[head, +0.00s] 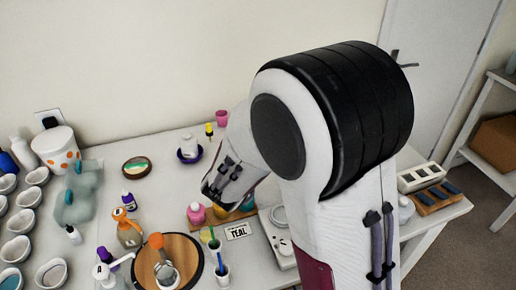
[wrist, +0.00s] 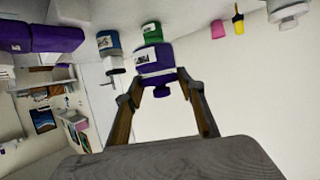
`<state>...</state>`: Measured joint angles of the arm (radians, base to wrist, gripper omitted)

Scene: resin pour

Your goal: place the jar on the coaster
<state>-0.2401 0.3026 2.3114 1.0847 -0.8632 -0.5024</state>
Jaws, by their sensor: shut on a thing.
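A white jar with a purple label and purple lid (wrist: 154,62) is between the fingers of my gripper (wrist: 164,88) in the wrist view, which is upside down. The fingers are shut on it at its lid end. I cannot tell whether it is clear of the surface beneath. In the head view my arm hides the fingertips and this jar. A round disc with a brown rim and green middle (head: 136,167) lies at the back left of the table; I cannot tell for sure whether it is the coaster.
A blue-labelled jar (wrist: 109,42) and a green-labelled jar (wrist: 150,33) stand close to the held jar. A pink bottle (head: 196,214) stands left of my arm. A round wooden board (head: 190,250) with things on it is in front. White cups crowd the left side.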

